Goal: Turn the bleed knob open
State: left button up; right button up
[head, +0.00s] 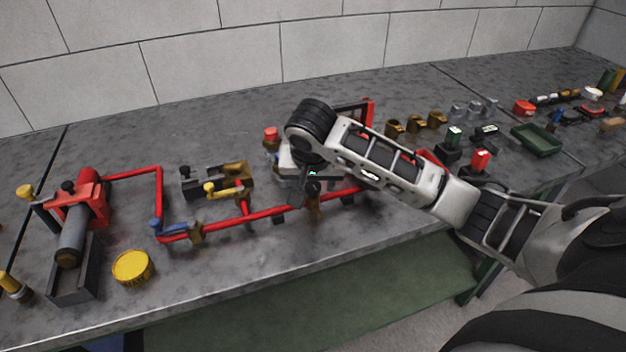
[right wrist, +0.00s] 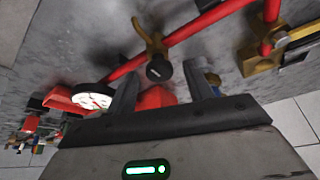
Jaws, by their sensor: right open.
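A small black round knob (right wrist: 158,70) on a brass fitting (right wrist: 150,40) shows in the right wrist view and looks like the bleed knob. The fitting sits at the red pipe (right wrist: 195,27), which also runs along the bench in the head view (head: 265,213). My right gripper (right wrist: 160,84) is open, its two fingers spread to either side below the knob in that picture; I see no contact with it. In the head view my right gripper (head: 311,187) is over the pipe near a brass fitting (head: 315,209), and my wrist hides much of that area. My left gripper is not in view.
A white-faced gauge (right wrist: 92,101) and a red part (right wrist: 156,98) are close to the fingers. In the head view a red pump assembly (head: 80,200), a yellow cap (head: 132,267) and a yellow-handled valve (head: 222,188) stand left. A green tray (head: 537,140) lies right.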

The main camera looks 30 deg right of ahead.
jog(key=c, duration=1)
jog(key=shift+o, duration=0.2)
